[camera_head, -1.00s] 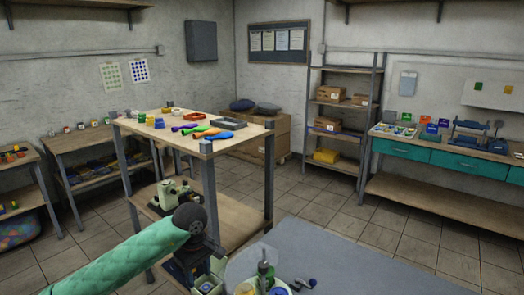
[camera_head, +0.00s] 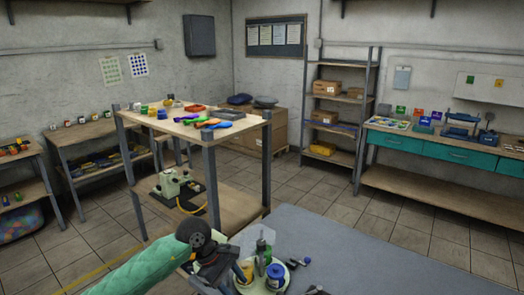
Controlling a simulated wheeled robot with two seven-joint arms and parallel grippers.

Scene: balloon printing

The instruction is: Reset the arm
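My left arm (camera_head: 140,271), in a green quilted sleeve, comes in from the bottom left of the head view. It ends at a dark round joint (camera_head: 193,232). Dark parts (camera_head: 215,262) sit below this joint, beside the bottles at the front table's edge. My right arm and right gripper are not in view.
The grey front table (camera_head: 350,255) carries a blue-capped bottle (camera_head: 276,275) and small dark parts. Floor (camera_head: 410,222) is clear to the right.

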